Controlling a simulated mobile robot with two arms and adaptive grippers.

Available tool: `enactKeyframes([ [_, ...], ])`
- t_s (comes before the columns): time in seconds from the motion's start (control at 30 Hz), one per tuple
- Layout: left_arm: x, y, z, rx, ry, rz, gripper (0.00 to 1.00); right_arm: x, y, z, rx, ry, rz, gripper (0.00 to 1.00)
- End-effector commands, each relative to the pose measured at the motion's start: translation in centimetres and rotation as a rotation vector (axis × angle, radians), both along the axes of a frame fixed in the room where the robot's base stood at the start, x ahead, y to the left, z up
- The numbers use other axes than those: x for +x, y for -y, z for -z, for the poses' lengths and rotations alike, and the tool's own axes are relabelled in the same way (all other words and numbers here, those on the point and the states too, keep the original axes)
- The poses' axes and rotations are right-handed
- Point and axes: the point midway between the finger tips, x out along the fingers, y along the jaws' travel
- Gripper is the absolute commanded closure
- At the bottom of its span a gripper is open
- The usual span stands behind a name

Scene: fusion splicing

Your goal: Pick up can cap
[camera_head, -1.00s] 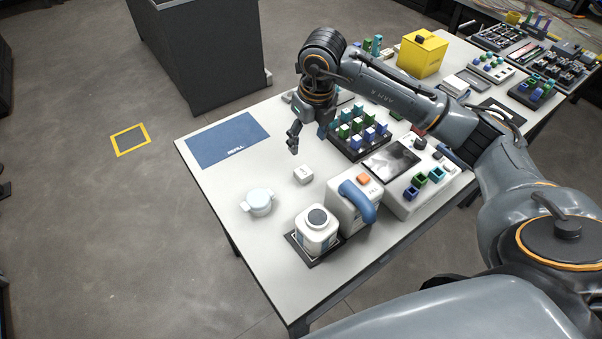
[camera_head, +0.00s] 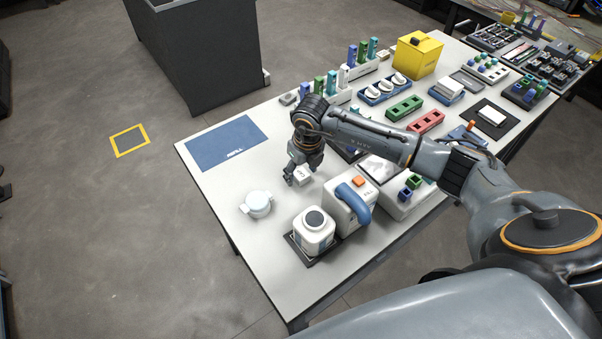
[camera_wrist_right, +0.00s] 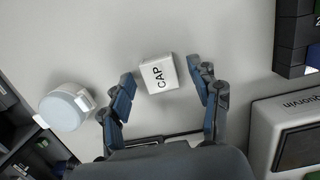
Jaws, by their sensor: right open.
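The can cap is a small white block marked "CAP" (camera_wrist_right: 158,75). In the right wrist view it lies on the table between the tips of my right gripper (camera_wrist_right: 160,85), with a gap to each finger. My right gripper is open and empty. In the head view the gripper (camera_head: 298,180) points down over the cap (camera_head: 304,177), which shows just beyond the fingers and is partly hidden by them. My left gripper is in neither view.
A white canister (camera_head: 315,232) on a dark mat and a white device with a blue handle (camera_head: 349,207) stand in front. A blue mat (camera_head: 226,143) lies behind left. Bare table surrounds the round can.

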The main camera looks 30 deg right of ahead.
Motion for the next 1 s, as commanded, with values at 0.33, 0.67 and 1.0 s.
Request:
enactKeyframes([
  [0.33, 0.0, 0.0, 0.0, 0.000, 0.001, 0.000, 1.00, 0.0, 0.0, 0.0, 0.000, 0.000, 0.000, 0.72],
  [0.67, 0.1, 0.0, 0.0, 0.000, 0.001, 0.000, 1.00, 0.0, 0.0, 0.0, 0.000, 0.000, 0.001, 0.81],
  [1.0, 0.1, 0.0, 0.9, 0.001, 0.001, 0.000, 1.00, 0.2, 0.1, -4.3, -0.001, 0.007, 0.000, 0.81],
])
